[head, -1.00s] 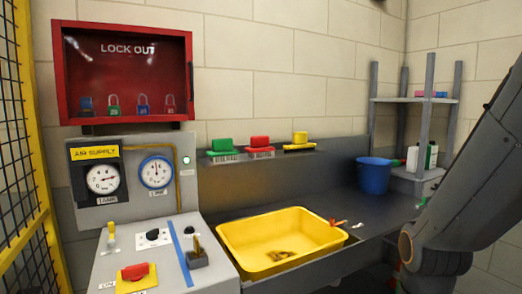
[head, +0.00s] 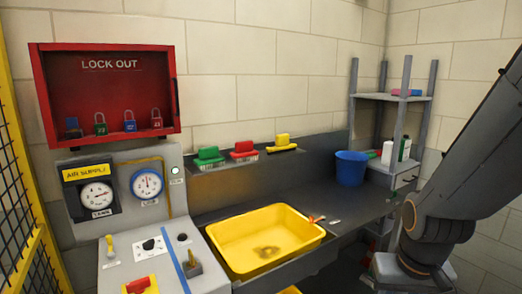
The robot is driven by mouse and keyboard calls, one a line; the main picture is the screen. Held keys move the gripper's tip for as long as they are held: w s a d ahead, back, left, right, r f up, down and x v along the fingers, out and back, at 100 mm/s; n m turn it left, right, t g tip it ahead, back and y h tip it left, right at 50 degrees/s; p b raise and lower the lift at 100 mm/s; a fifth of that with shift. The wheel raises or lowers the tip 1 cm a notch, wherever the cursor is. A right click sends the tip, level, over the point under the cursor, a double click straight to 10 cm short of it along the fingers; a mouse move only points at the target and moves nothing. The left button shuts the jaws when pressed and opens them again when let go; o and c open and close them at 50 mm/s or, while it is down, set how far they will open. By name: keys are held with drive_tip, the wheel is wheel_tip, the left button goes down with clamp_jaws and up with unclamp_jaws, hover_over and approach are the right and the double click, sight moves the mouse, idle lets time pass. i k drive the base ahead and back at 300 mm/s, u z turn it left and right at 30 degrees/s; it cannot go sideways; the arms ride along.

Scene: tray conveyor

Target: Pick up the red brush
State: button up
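The red brush (head: 243,147) sits on a narrow wall ledge, its pale bristles pointing down. It stands between a green brush (head: 208,154) on its left and a yellow brush (head: 283,141) on its right. Nothing covers it. My arm fills the right side of the head view, far from the brushes. My gripper is not in view.
A yellow basin (head: 262,240) stands on the dark counter (head: 320,197) below the ledge. A blue bucket (head: 350,169) and a grey shelf rack (head: 393,97) are to the right. A control panel (head: 150,245) and a red lockout box (head: 106,97) are to the left.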

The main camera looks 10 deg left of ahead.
sight(245, 151)
drive_tip(key=z, duration=0.25)
drive_tip(key=i, duration=1.95)
drive_tip(key=u, duration=2)
